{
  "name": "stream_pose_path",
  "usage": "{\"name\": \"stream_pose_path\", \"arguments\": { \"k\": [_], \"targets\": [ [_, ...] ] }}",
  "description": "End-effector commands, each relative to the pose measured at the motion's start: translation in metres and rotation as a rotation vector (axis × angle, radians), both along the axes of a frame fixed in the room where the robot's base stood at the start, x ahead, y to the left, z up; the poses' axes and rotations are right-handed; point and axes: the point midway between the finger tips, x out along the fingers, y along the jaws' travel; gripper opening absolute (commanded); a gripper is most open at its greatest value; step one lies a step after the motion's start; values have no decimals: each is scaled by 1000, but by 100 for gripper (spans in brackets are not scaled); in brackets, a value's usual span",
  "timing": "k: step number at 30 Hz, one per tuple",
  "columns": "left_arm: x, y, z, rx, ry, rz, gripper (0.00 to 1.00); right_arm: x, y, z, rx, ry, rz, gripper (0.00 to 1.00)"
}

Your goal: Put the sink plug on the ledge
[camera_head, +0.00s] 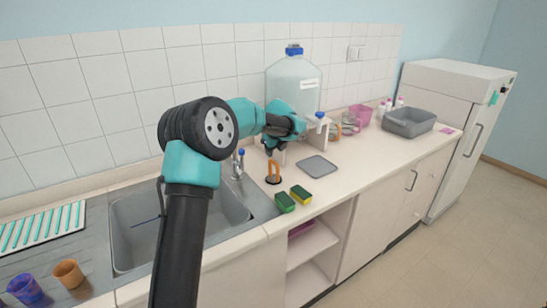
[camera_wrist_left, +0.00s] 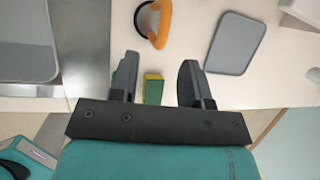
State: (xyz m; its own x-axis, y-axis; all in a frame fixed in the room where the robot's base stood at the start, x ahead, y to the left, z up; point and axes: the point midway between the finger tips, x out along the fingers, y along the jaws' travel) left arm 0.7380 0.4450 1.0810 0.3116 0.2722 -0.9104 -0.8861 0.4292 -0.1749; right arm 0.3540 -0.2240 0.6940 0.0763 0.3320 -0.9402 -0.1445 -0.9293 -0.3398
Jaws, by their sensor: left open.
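The sink plug (camera_head: 273,173), with an orange loop handle on a dark round base, stands on the counter just right of the sink (camera_head: 140,235). It also shows at the top of the left wrist view (camera_wrist_left: 164,24), beyond the fingertips and partly cut off by the frame edge. My left gripper (camera_head: 272,149) is above and behind the plug, apart from it. In the left wrist view my left gripper (camera_wrist_left: 157,72) is open and empty. I cannot tell which surface is the ledge. My right gripper is not in view.
Two sponges (camera_head: 285,202) (camera_head: 301,194) lie in front of the plug. A grey mat (camera_head: 318,166) lies to its right. A grey tub (camera_head: 408,123) is further right.

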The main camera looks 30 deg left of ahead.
Motion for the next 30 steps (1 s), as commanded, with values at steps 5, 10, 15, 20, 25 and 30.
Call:
{"name": "stream_pose_path", "arguments": {
  "k": [5,10,15,20,25,30],
  "targets": [
    [-6,-6,18,0,-1,-1,43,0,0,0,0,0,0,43],
    [-8,-7,22,0,0,-1,43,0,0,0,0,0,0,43],
    [-8,-7,22,0,0,-1,43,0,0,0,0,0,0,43],
    [-8,-7,22,0,0,-1,43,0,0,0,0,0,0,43],
    [-7,-9,20,-7,-5,3,43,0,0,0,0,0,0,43],
    [-5,-35,1,-93,-54,36,43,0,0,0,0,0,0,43]
  ]
}}
